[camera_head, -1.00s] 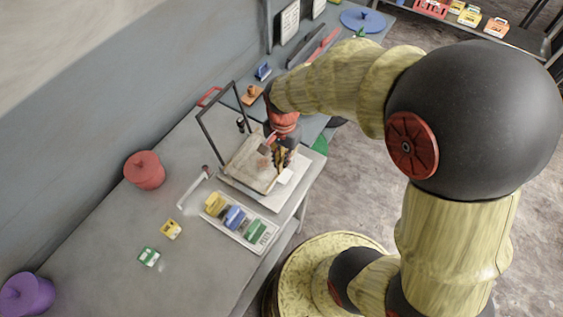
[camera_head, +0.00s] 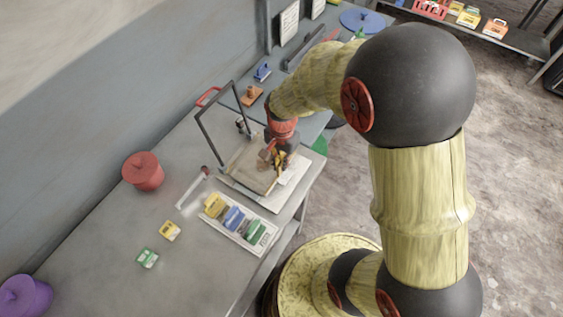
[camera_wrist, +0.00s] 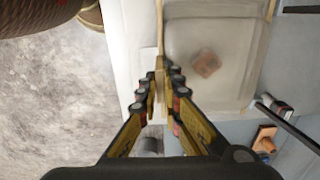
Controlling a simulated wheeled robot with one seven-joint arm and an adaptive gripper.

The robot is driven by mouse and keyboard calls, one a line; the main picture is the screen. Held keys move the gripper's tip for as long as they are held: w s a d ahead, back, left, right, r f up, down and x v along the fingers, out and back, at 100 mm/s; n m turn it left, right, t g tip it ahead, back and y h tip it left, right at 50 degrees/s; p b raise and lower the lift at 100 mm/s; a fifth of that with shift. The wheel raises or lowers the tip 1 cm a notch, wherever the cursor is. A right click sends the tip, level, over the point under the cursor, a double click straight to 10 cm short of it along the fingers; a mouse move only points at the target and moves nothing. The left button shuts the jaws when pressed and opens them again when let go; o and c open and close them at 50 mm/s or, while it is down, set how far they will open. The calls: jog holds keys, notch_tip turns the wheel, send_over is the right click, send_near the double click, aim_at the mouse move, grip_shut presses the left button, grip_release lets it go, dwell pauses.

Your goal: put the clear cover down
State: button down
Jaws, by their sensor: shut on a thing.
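The clear cover (camera_head: 250,176) is a see-through sheet with a pale wooden edge, low over the white board (camera_head: 284,193) on the table. It also shows in the wrist view (camera_wrist: 225,35), where a small brown block (camera_wrist: 205,64) is visible through it. My gripper (camera_head: 279,158) is at the cover's right side. In the wrist view my gripper (camera_wrist: 160,75) has its fingers closed on the cover's wooden edge strip (camera_wrist: 160,40). I cannot tell whether the cover fully touches what is below. A dark upright frame (camera_head: 207,132) stands at the board's far left side.
A white tray (camera_head: 266,240) with coloured blocks is in front of the board. A white-bladed tool (camera_head: 192,190), a red pot (camera_head: 143,171), a yellow box (camera_head: 170,231) and a green box (camera_head: 147,258) lie left. Table between them is bare.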

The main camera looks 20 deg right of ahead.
jog(key=shift+f, duration=0.55)
jog(key=c, duration=2)
grip_release()
jog(key=shift+r, duration=0.15)
notch_tip(320, 180, up, 13)
jog(key=p, duration=0.2)
jog(key=s+r+n+t, duration=0.1)
jog(key=s+r+n, duration=0.2)
jog(key=s+r, duration=0.1)
jog(key=s+r+n+t, duration=0.2)
jog(key=s+r+n, duration=0.2)
jog(key=r, duration=0.3)
jog(key=s+r+n+t, duration=0.2)
jog(key=s+r+n, duration=0.1)
jog(key=s+r, duration=0.2)
jog(key=shift+s+r+n, duration=0.3)
jog(key=shift+s+n, duration=0.1)
jog(key=shift+s, duration=0.05)
